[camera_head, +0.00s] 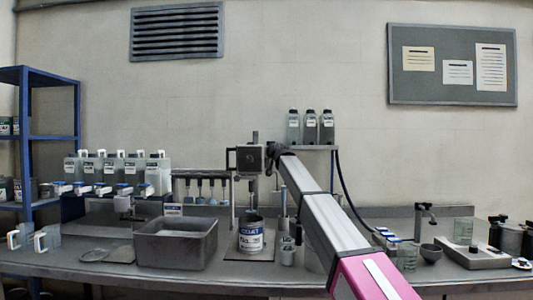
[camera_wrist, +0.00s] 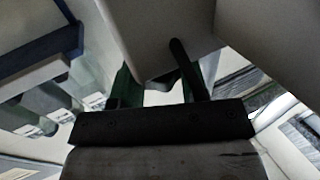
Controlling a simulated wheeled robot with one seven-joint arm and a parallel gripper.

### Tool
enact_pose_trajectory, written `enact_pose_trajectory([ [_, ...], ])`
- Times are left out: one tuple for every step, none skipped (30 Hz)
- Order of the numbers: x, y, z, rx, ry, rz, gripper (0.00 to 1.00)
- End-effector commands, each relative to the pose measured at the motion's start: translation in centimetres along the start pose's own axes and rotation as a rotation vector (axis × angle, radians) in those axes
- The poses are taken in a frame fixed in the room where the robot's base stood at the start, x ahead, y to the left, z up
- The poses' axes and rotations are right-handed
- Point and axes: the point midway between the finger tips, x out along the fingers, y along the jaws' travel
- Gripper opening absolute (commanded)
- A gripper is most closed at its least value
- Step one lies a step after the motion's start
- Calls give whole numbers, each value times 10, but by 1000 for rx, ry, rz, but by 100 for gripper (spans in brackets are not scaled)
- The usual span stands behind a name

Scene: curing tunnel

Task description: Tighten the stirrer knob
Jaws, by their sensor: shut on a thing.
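The stirrer head (camera_head: 249,159) is a dark grey block on an upright rod above a white labelled can (camera_head: 251,236) in the head view. My gripper (camera_head: 270,153) is at the right side of this head, at the end of my arm. In the wrist view a large pale grey block, apparently the stirrer head (camera_wrist: 150,30), fills the top middle, just beyond my gripper (camera_wrist: 163,82). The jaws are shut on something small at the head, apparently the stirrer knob. The knob itself is hidden, so its turn cannot be seen.
A grey basin (camera_head: 176,246) stands left of the can. Several bottles (camera_head: 117,172) stand in a row at the left, by a blue shelf (camera_head: 50,137). Dark bottles (camera_head: 311,126) stand on a raised shelf behind my arm. A tray (camera_head: 477,259) lies at the right.

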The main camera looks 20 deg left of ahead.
Motion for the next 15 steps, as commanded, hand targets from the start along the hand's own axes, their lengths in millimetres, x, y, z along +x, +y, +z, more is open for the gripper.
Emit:
enact_pose_trajectory([
  [0,-1,0,0,-1,9,17],
  [0,-1,0,-1,-1,15,17],
  [0,-1,0,0,-1,21,17],
  [0,-1,0,-1,-1,26,17],
  [0,-1,0,1,-1,30,17],
  [0,-1,0,-1,-1,34,17],
  [0,-1,0,1,-1,37,17],
  [0,-1,0,1,-1,40,17],
  [0,-1,0,0,-1,43,17],
  [0,-1,0,0,-1,44,17],
  [0,-1,0,1,-1,46,17],
  [0,-1,0,1,-2,47,17],
  [0,-1,0,1,-2,47,17],
  [0,-1,0,2,-2,48,17],
  [0,-1,0,2,-2,48,17],
])
